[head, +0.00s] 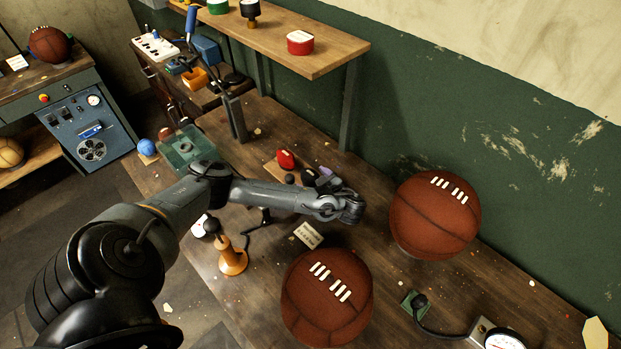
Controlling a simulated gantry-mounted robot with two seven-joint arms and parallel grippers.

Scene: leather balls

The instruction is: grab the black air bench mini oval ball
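My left arm reaches in from the left over the workbench (372,268). My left gripper (350,207) is at its end, above the middle of the bench; its fingers are too small and dark to tell open from shut. Just beyond it, small items sit close together: a red mini oval ball (286,159) and a dark, blackish shape (308,177). That dark shape may be the black mini oval ball, but it is partly hidden by my arm. My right gripper is not in view.
Two large brown laced balls stand on the bench, one in front (327,297) and one at right (436,215). An orange-based tool (232,259) and a small white card (308,235) are near my arm. A raised shelf (325,50) overhangs the back.

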